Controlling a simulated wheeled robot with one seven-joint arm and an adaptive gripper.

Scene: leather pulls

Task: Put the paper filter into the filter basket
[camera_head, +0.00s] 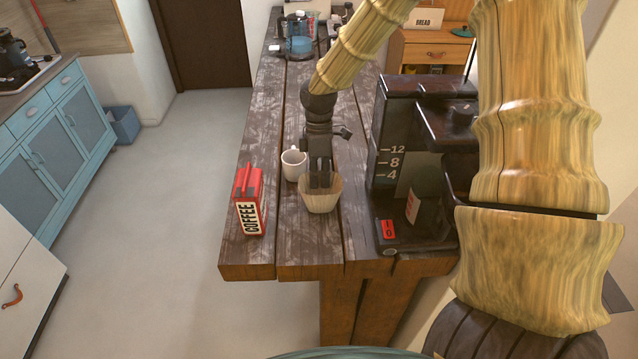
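The paper filter (319,203) is a small tan cone-shaped cup near the front of the dark plank table. My gripper (320,186) points down at it from above, with its dark fingertips at the filter's upper rim. The fingers look close together, but whether they grip the filter's wall or only reach into its mouth cannot be made out. Whether the filter touches the table is also unclear. The black coffee maker (388,130) stands to the right, with a water tank marked 4, 8 and 12. Its filter basket cannot be clearly told apart among the dark upper parts, partly behind my arm.
A white mug (293,164) stands just left of and behind my gripper. A red coffee package (248,200) stands near the table's left edge. The table's (300,250) front strip is bare. A blue-tinted glass vessel (299,47) and other items stand at the far end.

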